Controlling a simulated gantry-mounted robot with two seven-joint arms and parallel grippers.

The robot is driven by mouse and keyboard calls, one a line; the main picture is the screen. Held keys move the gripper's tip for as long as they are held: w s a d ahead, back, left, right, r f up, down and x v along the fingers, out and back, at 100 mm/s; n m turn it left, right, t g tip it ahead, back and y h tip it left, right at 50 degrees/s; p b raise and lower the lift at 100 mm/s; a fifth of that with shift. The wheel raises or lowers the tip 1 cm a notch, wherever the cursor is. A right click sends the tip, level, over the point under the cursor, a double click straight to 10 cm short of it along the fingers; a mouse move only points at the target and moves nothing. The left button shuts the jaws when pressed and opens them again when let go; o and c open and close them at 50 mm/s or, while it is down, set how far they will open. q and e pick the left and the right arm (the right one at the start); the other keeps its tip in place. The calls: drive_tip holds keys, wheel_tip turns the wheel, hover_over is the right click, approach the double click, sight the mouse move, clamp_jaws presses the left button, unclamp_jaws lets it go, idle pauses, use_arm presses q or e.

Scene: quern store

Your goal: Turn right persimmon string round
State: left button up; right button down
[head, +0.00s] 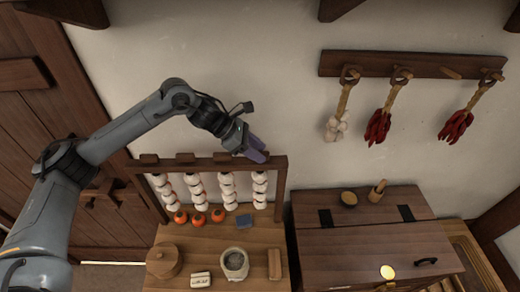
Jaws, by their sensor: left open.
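Several persimmon strings hang side by side from a dark wooden rack (283,175). The right persimmon string (260,189) is a column of pale round fruits near the rack's right post. The other strings (196,190) hang to its left, with orange fruits (198,219) at the bottom of some. My left gripper (259,150) has purple fingers and is open. It appears just above the rack's top bar, over the right string, and covers part of the bar. I cannot tell whether it touches anything. My right gripper is not in view.
Below the rack, a wooden table (207,261) holds a round lidded box (163,260), a grey pot (234,264), a blue cloth-like piece (244,221) and a small block (274,264). A wooden chest (360,240) stands right. Chilli bunches (378,126) hang from a wall rail.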

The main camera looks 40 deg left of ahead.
use_arm(q)
drive_tip(key=shift+w+d+f, duration=0.3)
drive_tip(key=shift+d+f, duration=0.05)
drive_tip(key=shift+f, duration=0.15)
clamp_jaws()
drive_tip(key=shift+f+n+b, duration=0.1)
drive_tip(key=shift+n+b, duration=0.2)
drive_tip(key=shift+b, duration=0.3)
unclamp_jaws()
drive_tip(key=shift+r, duration=0.2)
